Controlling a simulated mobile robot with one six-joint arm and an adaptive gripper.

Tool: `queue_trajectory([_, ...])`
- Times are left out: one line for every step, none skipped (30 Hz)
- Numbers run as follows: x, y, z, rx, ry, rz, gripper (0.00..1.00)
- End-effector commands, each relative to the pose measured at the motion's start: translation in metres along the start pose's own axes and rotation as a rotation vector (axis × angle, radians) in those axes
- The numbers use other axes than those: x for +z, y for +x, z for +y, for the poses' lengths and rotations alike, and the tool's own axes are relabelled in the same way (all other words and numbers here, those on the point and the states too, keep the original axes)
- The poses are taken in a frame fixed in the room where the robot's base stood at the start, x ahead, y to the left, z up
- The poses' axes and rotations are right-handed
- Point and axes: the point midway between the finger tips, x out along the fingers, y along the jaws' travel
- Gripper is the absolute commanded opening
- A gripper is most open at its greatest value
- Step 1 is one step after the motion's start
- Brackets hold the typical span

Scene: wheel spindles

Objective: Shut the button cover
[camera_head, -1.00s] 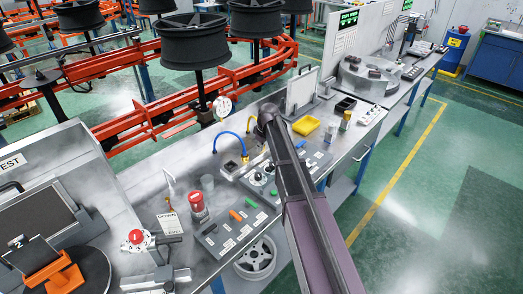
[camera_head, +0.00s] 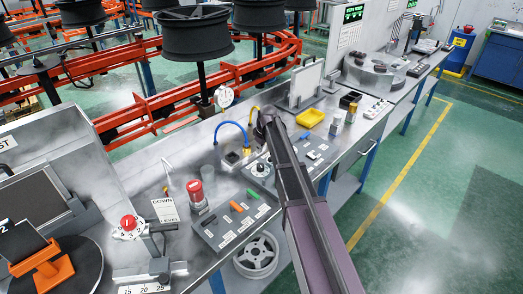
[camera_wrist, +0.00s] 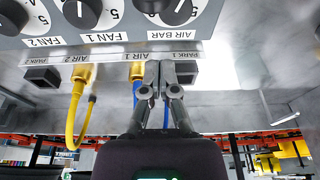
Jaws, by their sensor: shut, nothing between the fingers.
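A red button (camera_head: 195,188), shaped like a short cylinder, stands on the bench left of my arm in the head view. A faint clear piece (camera_head: 208,158) shows just behind it; it may be the raised button cover, but its hinge and exact angle are too small to tell. In the wrist view my gripper (camera_wrist: 160,70) is shut and empty, with its tips in front of the air ports. It is well to the right of the red button, not touching it. In the head view my arm hides the fingers.
A control panel with knobs (camera_wrist: 178,10) is close to my fingertips. A yellow hose (camera_wrist: 77,115) and a blue hose (camera_head: 235,124) loop nearby.

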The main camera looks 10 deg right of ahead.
Motion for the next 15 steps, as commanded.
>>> queue_trajectory([0.001, 0.008, 0.0, 0.0, 0.0, 0.0, 0.0])
queue_trajectory([0.0, 0.011, 0.0, 0.0, 0.0, 0.0, 0.0])
queue_trajectory([0.0, 0.014, 0.0, 0.0, 0.0, 0.0, 0.0])
queue_trajectory([0.0, 0.016, 0.0, 0.0, 0.0, 0.0, 0.0])
queue_trajectory([0.006, 0.01, -0.001, 0.0, 0.001, 0.0, 0.0])
queue_trajectory([0.013, 0.006, -0.001, 0.001, 0.002, 0.0, 0.0])
queue_trajectory([0.016, 0.004, -0.002, 0.0, 0.002, 0.0, 0.0])
queue_trajectory([0.019, 0.003, -0.002, 0.0, 0.002, 0.0, 0.0])
queue_trajectory([0.023, 0.002, -0.002, 0.0, 0.001, 0.0, 0.0])
queue_trajectory([0.026, 0.001, -0.002, 0.0, 0.001, 0.0, 0.0])
queue_trajectory([0.028, 0.0, -0.002, 0.0, 0.0, 0.0, 0.0])
queue_trajectory([0.031, -0.001, -0.001, 0.0, 0.0, 0.0, 0.0])
queue_trajectory([0.032, -0.001, -0.001, 0.0, 0.0, 0.0, 0.0])
queue_trajectory([0.034, -0.002, -0.001, 0.0, 0.0, 0.0, 0.0])
queue_trajectory([0.035, -0.002, -0.001, 0.0, 0.0, 0.0, 0.0])
